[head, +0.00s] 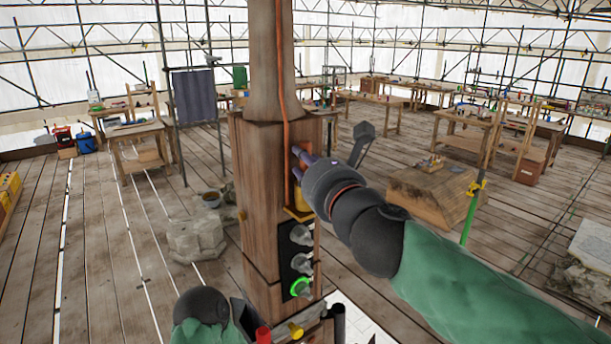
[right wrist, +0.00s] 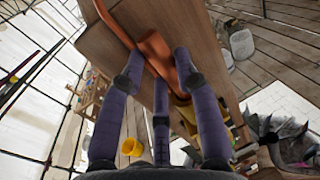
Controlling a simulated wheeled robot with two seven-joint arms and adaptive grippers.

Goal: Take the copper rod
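The copper rod (head: 281,70) is a thin orange line running down the face of the tall wooden post (head: 262,190). In the right wrist view, the copper rod (right wrist: 112,22) leads to a wider copper piece (right wrist: 154,46) against the wood. My right gripper (head: 298,160) is at the right side of the post. Its purple fingers are spread, with the copper piece between the tips in the right wrist view (right wrist: 157,56). I cannot tell whether they touch it. My left arm shows only at the bottom edge; its gripper is not clearly visible.
A yellow holder (head: 298,213) is on the post below my right gripper. Under it, a black panel (head: 287,258) carries bulb-like parts, one with a green ring (head: 300,287). A wooden block (head: 432,195) and stone (head: 196,238) stand on the plank floor. Workbenches stand behind.

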